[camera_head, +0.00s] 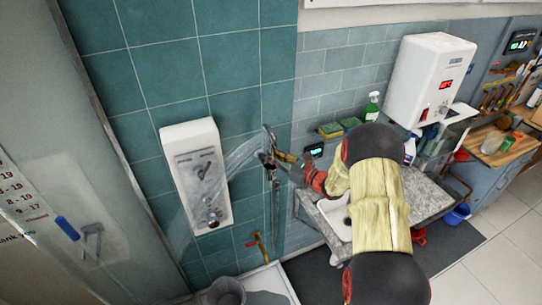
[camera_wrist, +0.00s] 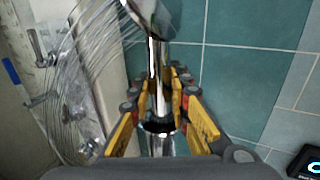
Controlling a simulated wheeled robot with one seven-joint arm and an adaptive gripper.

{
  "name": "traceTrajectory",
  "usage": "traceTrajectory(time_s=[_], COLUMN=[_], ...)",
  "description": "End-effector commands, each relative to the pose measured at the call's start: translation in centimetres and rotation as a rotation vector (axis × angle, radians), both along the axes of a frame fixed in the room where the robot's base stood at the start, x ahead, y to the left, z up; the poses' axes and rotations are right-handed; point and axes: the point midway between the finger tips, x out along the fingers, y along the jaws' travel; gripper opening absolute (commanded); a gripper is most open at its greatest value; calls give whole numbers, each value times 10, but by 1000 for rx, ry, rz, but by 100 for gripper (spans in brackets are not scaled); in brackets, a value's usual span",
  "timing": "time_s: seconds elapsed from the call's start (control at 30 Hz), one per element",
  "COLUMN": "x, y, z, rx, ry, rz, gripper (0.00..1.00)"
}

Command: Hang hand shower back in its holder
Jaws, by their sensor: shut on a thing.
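The chrome hand shower (camera_wrist: 155,65) stands between the yellow fingers of my gripper (camera_wrist: 168,85), which are shut on its handle. Its head is at the top of the wrist view, with pale streaks like water jets fanning to the left. A chrome ring-shaped part (camera_wrist: 160,127) lies around or just behind the handle's lower end; I cannot tell if it is the holder or if the handle sits in it. In the head view my gripper (camera_head: 278,158) is at the teal tiled wall, and the hand shower (camera_head: 271,138) is small and partly hidden there.
A white shower panel (camera_head: 197,175) is on the wall to the left, near a glass screen (camera_head: 60,215). A yellow-handled valve (camera_head: 258,245) is below. To the right are a sink counter (camera_head: 425,190), sponges, a green bottle (camera_head: 372,106) and a white heater (camera_head: 432,78).

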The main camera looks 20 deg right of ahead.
Motion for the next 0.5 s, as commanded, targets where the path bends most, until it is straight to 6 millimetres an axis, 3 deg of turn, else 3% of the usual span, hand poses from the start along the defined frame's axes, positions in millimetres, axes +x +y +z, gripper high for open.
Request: traceTrajectory(time_s=[0.5], x=[0], y=[0], z=[-2], rx=[0], ry=[-1], rz=[0], gripper=[0])
